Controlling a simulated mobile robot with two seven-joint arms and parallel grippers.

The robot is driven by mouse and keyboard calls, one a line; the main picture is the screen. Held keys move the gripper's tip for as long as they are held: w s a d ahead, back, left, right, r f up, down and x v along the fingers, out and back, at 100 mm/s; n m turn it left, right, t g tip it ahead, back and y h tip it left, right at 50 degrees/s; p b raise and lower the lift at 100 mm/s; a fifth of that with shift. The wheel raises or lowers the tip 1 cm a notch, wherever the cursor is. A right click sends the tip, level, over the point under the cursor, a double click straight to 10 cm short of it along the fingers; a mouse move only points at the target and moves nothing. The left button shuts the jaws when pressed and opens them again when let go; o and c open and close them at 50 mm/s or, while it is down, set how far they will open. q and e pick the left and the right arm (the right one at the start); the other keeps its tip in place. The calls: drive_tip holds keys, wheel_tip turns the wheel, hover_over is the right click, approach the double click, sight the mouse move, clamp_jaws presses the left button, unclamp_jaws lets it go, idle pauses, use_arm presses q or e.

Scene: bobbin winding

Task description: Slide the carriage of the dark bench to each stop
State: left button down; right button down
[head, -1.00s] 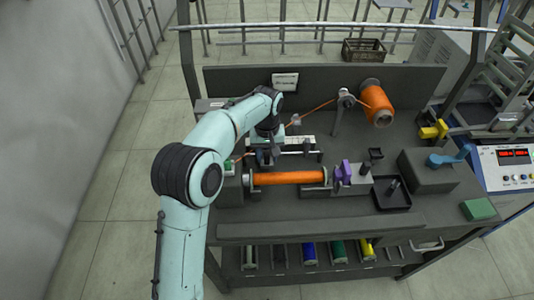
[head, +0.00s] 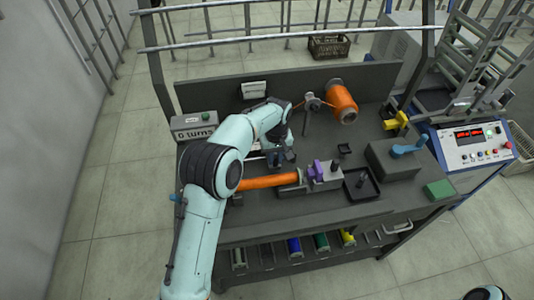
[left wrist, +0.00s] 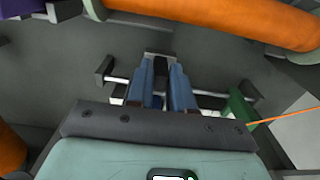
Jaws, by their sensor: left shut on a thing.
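The dark bench (head: 330,215) fills the middle of the head view. My left gripper (head: 281,160) is behind the orange bobbin (head: 266,182), near its right end. In the left wrist view, the gripper's blue fingers (left wrist: 163,70) are shut on the small dark carriage (left wrist: 160,61), which the fingers mostly hide. A silver rail (left wrist: 205,101) runs crosswise there between dark end brackets (left wrist: 104,70). The fingers are nearer the left bracket in that picture. A green block (left wrist: 238,106) with an orange thread is at the right. My right gripper is out of view.
A purple clamp (head: 316,168), a black tray (head: 361,185) and a box with a blue lever (head: 402,150) stand right of the bobbin. An orange spool (head: 342,101) is behind. A "6 turns" box (head: 194,127) is at back left. A control panel (head: 474,143) stands at right.

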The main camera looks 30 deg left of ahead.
use_arm(q)
drive_tip(key=shift+r, duration=0.1)
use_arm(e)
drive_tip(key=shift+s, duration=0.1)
use_arm(q)
drive_tip(key=c, duration=1)
unclamp_jaws()
drive_tip(key=shift+c, duration=0.2)
wheel_tip(320, 180, up, 13)
drive_tip(key=p, duration=0.2)
drive_tip(key=shift+r, duration=0.2)
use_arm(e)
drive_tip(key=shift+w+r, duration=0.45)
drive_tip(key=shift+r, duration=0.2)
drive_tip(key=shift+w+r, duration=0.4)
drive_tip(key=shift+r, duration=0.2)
